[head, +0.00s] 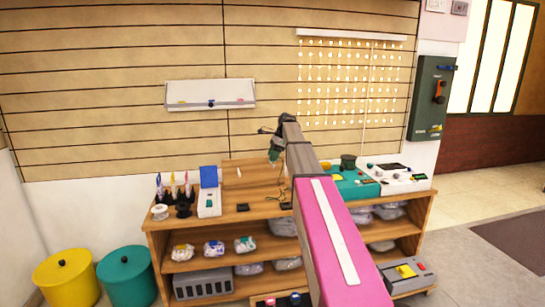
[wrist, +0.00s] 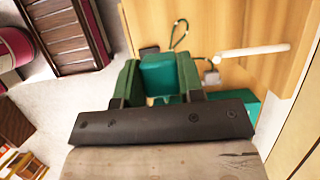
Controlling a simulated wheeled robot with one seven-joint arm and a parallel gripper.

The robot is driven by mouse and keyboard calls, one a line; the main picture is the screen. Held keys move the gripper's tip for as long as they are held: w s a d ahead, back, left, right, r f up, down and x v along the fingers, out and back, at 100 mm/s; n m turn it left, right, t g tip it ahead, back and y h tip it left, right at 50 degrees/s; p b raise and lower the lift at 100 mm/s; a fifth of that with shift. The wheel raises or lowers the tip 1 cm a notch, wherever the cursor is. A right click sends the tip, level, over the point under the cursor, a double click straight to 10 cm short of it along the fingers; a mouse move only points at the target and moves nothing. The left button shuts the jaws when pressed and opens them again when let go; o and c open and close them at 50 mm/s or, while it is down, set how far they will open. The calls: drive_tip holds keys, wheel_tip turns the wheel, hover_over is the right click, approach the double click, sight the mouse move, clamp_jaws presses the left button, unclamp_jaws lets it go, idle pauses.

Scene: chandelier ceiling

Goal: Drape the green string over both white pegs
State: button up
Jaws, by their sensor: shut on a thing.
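My gripper (wrist: 158,70) is shut on a teal block (wrist: 161,76) between its green fingers. A thin green string (wrist: 181,34) loops out just beyond the block, against a wooden surface. Where string and block join is hidden. In the head view my gripper (head: 274,150) is above the workbench, partly hidden by my arm, and the pegs are not clear.
The wooden workbench (head: 160,236) carries bottles, a blue-and-white box (head: 209,190), a teal device (head: 352,184) and a white device (head: 402,178). A white wall box (head: 210,94) and a panel of hooks (head: 348,85) are behind. Yellow (head: 66,281) and teal (head: 127,276) bins stand left.

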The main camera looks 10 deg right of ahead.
drive_tip(key=shift+d, duration=0.1)
drive_tip(key=w+d, duration=0.6)
drive_tip(key=d, duration=0.1)
drive_tip(key=shift+d+r, duration=0.15)
drive_tip(key=shift+r, duration=0.1)
idle(0.4)
drive_tip(key=shift+w, duration=0.15)
idle(0.3)
drive_tip(key=w, duration=0.7)
idle(0.3)
idle(0.4)
drive_tip(key=a+f, duration=0.1)
drive_tip(key=a, duration=0.7)
drive_tip(key=shift+a+f, duration=0.25)
idle(0.4)
drive_tip(key=a+f, duration=0.2)
drive_tip(key=a, duration=0.9)
drive_tip(key=shift+f, duration=0.15)
